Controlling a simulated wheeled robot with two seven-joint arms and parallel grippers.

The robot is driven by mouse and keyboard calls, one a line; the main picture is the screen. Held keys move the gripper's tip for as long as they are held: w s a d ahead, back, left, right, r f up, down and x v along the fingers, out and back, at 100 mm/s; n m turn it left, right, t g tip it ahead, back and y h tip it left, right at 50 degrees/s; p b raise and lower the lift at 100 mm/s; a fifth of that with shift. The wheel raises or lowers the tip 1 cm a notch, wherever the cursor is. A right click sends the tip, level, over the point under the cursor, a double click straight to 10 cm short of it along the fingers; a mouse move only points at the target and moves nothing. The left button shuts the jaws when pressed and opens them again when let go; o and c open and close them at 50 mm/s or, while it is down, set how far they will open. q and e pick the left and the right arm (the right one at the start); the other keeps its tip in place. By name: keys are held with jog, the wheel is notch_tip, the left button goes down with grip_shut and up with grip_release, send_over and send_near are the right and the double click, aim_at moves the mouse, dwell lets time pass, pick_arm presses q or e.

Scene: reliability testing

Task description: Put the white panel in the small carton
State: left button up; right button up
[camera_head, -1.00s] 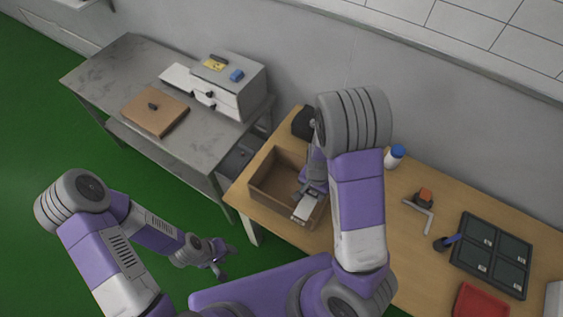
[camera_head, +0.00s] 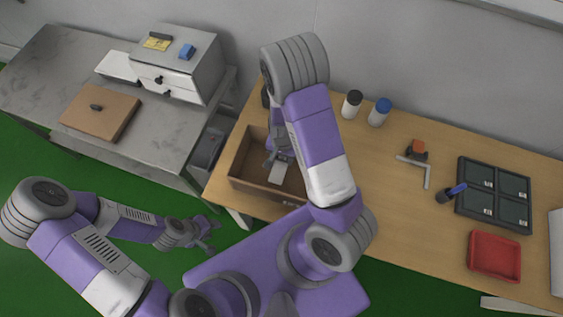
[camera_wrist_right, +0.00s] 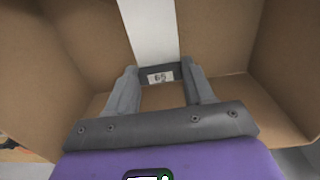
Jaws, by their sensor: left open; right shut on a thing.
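The small carton (camera_head: 258,190) is an open brown box at the left end of the wooden table. My right gripper (camera_head: 279,158) reaches down into it, shut on the white panel (camera_head: 280,173), which is inside the carton's opening. In the right wrist view the gripper (camera_wrist_right: 160,78) holds the panel's dark end with a small label, and the white strip (camera_wrist_right: 150,35) runs away from it between the brown carton walls (camera_wrist_right: 220,35). Whether the panel touches the bottom is unclear. My left gripper (camera_head: 207,236) is open and empty, over the green floor.
A grey metal table (camera_head: 60,70) at left bears a brown board (camera_head: 101,112) and a drawer box (camera_head: 180,65). Right of the carton are two bottles (camera_head: 352,104), an L-shaped tool (camera_head: 415,168), a dark compartment tray (camera_head: 495,195) and a red tray (camera_head: 494,256).

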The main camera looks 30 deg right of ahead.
aim_at(282, 158)
notch_tip(282, 158, down, 4)
jog(key=shift+b, duration=0.5)
jog(key=shift+w, duration=0.1)
jog(key=shift+f, duration=0.1)
jog(key=o, duration=1)
jog(key=shift+r, duration=0.3)
notch_tip(282, 158, up, 12)
jog(key=p, duration=0.4)
jog(key=shift+f, duration=0.1)
